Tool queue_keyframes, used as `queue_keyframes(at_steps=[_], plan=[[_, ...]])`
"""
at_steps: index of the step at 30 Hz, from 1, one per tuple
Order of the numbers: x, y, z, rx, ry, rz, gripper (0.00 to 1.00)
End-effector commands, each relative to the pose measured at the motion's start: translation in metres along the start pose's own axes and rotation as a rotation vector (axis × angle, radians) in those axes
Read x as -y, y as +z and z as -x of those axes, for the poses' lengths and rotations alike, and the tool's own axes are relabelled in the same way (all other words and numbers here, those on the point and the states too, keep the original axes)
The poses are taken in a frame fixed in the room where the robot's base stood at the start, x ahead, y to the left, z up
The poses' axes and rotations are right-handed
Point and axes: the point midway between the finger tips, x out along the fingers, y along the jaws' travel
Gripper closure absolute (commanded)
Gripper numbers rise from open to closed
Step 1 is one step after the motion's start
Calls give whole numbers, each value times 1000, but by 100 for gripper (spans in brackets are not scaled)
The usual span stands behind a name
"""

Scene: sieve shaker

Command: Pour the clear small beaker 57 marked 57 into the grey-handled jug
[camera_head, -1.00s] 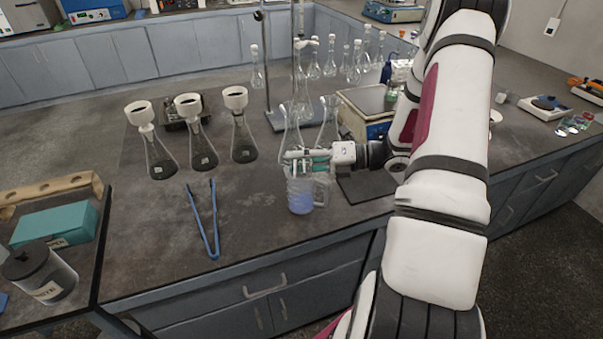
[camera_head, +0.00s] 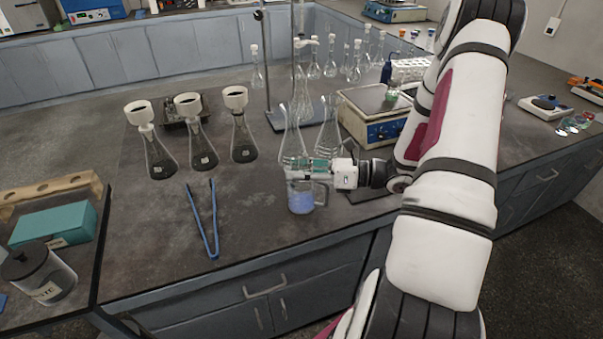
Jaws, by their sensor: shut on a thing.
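The jug (camera_head: 301,200) stands upright near the front edge of the bench, with blue liquid in it and its handle on the right. My gripper (camera_head: 308,168) comes in from the right, just above the jug's mouth. It is shut on a small clear vessel, taken to be beaker 57. The fingers and clear glass hide most of that beaker; its marking cannot be read, and its tilt and any liquid stream cannot be made out.
Clear flasks (camera_head: 292,140) stand close behind my gripper, by a balance (camera_head: 372,112) and a stand. Blue tongs (camera_head: 205,220) and several dark-filled flasks with white funnels (camera_head: 243,140) are at left. Bench between tongs and jug is clear.

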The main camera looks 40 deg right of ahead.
Motion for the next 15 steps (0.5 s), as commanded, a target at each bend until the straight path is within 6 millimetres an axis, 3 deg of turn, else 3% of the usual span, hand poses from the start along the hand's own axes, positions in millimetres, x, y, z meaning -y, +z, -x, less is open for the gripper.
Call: queue_keyframes(at_steps=[15], plan=[[-16,-30,1,44,0,315,90]])
